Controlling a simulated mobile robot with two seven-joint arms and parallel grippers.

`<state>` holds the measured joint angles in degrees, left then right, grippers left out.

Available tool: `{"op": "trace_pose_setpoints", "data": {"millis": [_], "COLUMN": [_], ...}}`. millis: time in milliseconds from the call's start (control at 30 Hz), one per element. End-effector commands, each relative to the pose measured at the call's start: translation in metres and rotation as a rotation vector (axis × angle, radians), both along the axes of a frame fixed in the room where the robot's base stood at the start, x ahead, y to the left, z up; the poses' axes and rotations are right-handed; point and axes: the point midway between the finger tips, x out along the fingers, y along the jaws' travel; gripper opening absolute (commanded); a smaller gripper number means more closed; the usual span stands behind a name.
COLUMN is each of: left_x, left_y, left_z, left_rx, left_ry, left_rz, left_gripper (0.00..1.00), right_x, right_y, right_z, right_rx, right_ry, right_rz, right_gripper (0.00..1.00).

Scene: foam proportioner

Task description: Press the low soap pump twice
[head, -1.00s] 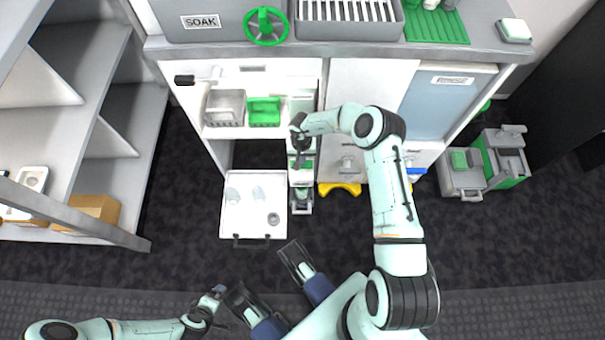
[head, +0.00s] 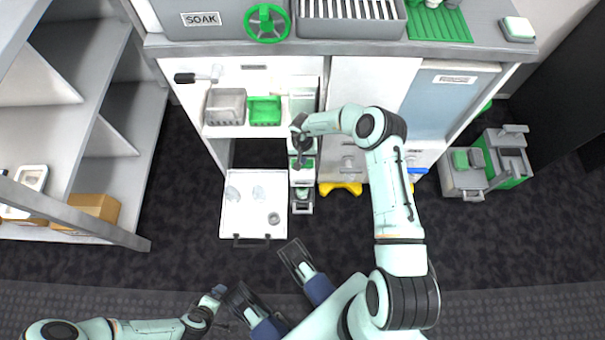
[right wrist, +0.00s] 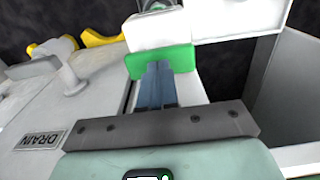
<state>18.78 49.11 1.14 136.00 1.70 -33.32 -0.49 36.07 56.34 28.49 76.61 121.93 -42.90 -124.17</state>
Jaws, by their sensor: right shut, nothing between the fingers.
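The low soap pump appears to be the narrow white unit with a green press plate, just right of the pulled-out tray; the green plate (right wrist: 160,61) shows in the right wrist view with a white body (right wrist: 160,28) beyond it. In the head view the unit's lower end (head: 302,208) shows, while my arm partly hides the plate. My right gripper (right wrist: 157,72) is shut and empty, its fingertips at the green plate; I cannot tell whether they touch it. It also shows in the head view (head: 300,164). My left gripper (head: 217,293) is low at the left, far from the pump; its jaws are too small to read.
A white pulled-out tray (head: 234,222) stands left of the pump. A green bin (head: 264,111) and a grey bin (head: 225,107) sit on the shelf above. A yellow part (head: 340,188) is to the right.

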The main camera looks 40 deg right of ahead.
Motion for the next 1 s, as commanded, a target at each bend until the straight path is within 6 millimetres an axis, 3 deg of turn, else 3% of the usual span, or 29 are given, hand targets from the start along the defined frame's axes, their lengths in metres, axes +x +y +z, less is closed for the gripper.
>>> {"op": "trace_pose_setpoints", "data": {"millis": [1000], "left_x": [0.003], "left_y": [0.0], "left_z": [-0.022], "left_rx": [0.0], "left_ry": [0.004], "left_rz": [0.001], "left_gripper": [1.0], "right_x": [-0.001], "right_y": [0.001], "right_z": [-0.032], "right_rx": [0.002], "right_ry": [0.001], "right_rz": [0.001], "right_gripper": [0.0]}}
